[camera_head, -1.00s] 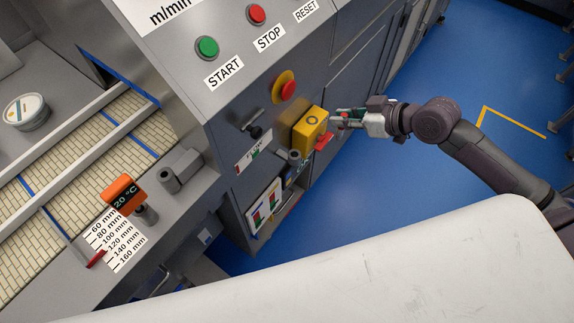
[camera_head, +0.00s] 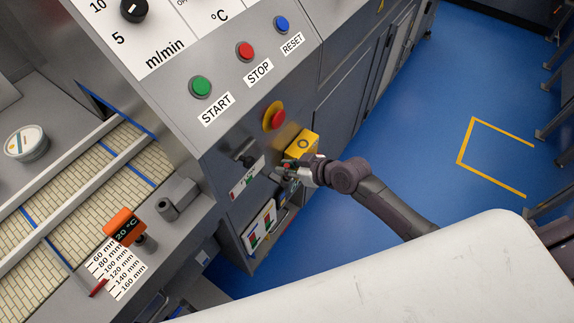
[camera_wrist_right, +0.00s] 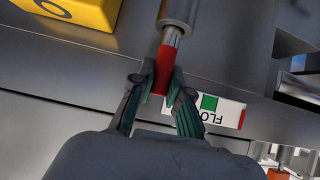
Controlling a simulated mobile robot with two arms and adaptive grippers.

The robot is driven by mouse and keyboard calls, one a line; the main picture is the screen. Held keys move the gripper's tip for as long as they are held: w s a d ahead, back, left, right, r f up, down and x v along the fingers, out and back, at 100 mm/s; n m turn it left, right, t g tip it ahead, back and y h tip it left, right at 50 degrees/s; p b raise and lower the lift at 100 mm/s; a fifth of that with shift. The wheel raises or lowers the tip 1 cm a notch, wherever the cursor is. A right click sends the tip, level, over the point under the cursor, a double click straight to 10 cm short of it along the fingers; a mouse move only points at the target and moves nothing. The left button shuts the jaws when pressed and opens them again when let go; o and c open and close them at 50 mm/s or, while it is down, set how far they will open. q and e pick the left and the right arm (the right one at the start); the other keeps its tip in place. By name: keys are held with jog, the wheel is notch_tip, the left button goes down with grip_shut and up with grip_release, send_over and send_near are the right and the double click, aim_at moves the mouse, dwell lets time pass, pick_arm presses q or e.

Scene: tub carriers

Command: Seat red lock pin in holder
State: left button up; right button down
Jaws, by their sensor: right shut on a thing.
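The red lock pin (camera_wrist_right: 164,68) is between the fingers of my right gripper (camera_wrist_right: 157,80) in the right wrist view. The gripper is shut on its red part. A bright metal section of the pin meets the mouth of a grey cylindrical holder (camera_wrist_right: 180,10), in line with it. I cannot tell how deep the pin sits. In the head view my right gripper (camera_head: 288,168) is at the machine's side panel, just below the yellow box (camera_head: 302,142); pin and holder are hard to make out there. My left gripper is not in view.
A FLOW label with a green square (camera_wrist_right: 209,103) is close beside the right fingers. A red and yellow emergency button (camera_head: 274,117) and a black lever (camera_head: 245,160) stick out nearby. A document pocket (camera_head: 259,227) is below. Blue floor (camera_head: 400,130) is open to the right.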

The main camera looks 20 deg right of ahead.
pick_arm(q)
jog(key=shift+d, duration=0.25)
pick_arm(e)
jog(key=shift+f, duration=0.1)
jog(key=shift+f, duration=0.15)
jog(key=c, duration=1.1)
grip_release()
jog(key=shift+c, duration=0.2)
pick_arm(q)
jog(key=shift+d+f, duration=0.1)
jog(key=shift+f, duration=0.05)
pick_arm(e)
jog(key=shift+s+r, duration=0.1)
jog(key=shift+r, duration=0.15)
pick_arm(q)
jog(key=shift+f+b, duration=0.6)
jog(key=shift+b, duration=0.15)
pick_arm(e)
jog(key=v, duration=1.1)
jog(key=shift+s+d+r, duration=0.2)
jog(key=shift+r, duration=0.05)
